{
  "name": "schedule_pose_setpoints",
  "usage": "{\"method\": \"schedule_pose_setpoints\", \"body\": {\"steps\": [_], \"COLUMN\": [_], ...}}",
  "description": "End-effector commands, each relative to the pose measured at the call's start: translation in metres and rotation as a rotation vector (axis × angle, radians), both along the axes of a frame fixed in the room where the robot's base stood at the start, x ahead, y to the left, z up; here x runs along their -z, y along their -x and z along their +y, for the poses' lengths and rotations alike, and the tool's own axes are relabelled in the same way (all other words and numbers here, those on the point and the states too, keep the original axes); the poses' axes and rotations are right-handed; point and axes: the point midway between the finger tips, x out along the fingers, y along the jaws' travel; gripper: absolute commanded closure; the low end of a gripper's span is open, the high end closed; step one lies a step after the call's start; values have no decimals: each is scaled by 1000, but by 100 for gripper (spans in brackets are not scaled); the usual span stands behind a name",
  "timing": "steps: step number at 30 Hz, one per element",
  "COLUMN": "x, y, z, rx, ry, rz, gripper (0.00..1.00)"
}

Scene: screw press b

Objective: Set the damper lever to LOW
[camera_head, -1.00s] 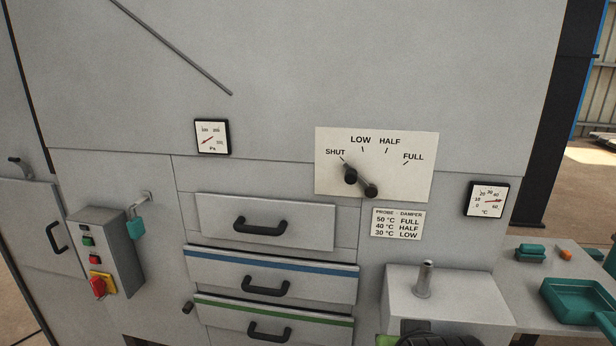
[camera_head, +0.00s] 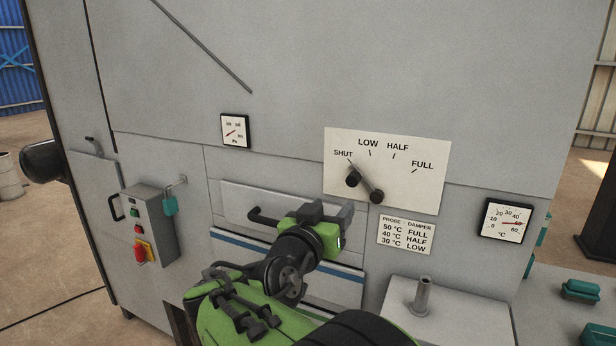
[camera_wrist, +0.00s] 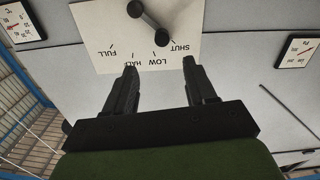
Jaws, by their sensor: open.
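The damper lever (camera_head: 364,188) is a short dark bar with a round black piece at each end, on a white scale plate (camera_head: 424,190) marked SHUT, LOW, HALF and FULL. Its upper-left end lies by the SHUT mark. The lever also shows in the wrist view (camera_wrist: 148,22), upside down, at the top. My gripper (camera_head: 328,212) is below and left of the lever in the head view, in front of the top drawer. Its jaws are apart and empty in the wrist view (camera_wrist: 160,68), with the lever beyond the fingertips, not touched.
A probe and damper chart (camera_head: 405,236) is under the plate. A temperature dial (camera_head: 507,221) is at right, a pressure dial (camera_head: 235,131) at left. Drawers with handles lie behind my arm. A grey box with a metal post (camera_head: 423,296) stands lower right. The panel above is mostly clear.

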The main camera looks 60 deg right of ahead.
Motion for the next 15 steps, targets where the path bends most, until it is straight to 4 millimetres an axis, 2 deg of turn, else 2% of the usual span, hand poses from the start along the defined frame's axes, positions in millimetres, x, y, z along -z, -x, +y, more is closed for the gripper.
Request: {"method": "schedule_pose_setpoints", "body": {"steps": [5, 8, 15], "x": [-4, -5, -5], "y": [0, -2, -11], "z": [-12, -31, -92], "rx": [12, 16, 14], "ry": [16, 14, 13], "rz": [2, 3, 4], "gripper": [44, 44, 44]}}
